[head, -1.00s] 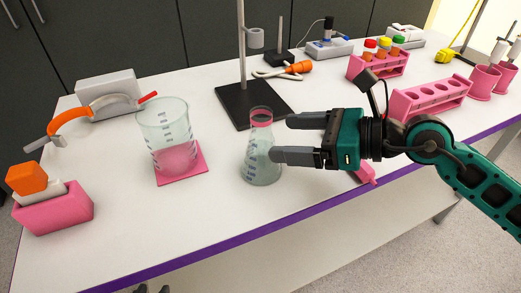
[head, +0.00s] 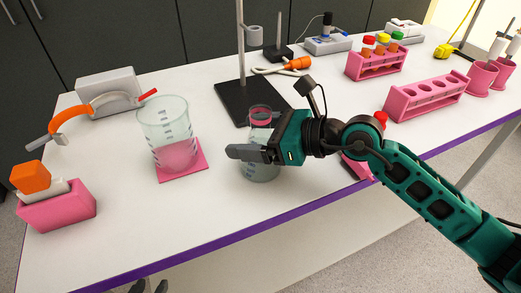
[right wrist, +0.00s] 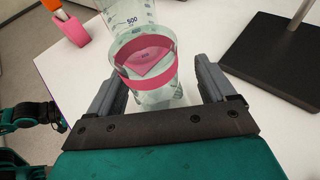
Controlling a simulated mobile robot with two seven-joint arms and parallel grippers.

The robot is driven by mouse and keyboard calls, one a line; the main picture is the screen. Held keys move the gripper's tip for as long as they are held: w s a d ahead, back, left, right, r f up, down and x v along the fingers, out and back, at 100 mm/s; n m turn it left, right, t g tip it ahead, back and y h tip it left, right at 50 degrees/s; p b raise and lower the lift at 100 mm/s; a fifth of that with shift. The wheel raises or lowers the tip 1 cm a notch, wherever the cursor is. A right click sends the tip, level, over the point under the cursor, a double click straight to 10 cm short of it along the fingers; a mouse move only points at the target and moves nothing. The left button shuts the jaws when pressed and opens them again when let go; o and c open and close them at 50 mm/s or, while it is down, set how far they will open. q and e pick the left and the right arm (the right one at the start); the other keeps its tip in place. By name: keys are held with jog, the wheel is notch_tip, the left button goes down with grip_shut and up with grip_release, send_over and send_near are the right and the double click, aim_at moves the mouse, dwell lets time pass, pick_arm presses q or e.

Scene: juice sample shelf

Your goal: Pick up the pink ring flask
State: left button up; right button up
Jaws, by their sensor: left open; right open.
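The pink ring flask (head: 260,116) is a clear conical flask with a pink band at its neck, standing upright on the white bench. My right gripper (head: 240,152) is open across the flask's middle and hides part of it. In the right wrist view the flask (right wrist: 148,62) lies between the two spread fingers, with a visible gap to the right finger. Contact with the left finger cannot be told. My left gripper (head: 150,286) shows only its dark, open fingertips at the bottom edge, away from the flask.
A clear beaker (head: 164,120) stands on a pink mat (head: 196,168) left of the flask. A black stand base (head: 232,104) is close behind it. An empty pink rack (head: 405,110) is to the right.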

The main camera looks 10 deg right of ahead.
jog(key=shift+r, duration=0.1)
jog(key=c, duration=1.3)
jog(key=shift+r, duration=0.15)
jog(key=shift+r, duration=1.05)
notch_tip(320, 180, up, 17)
jog(key=shift+s+r+p, duration=0.1)
jog(key=shift+r+p, duration=0.05)
jog(key=shift+p, duration=1.05)
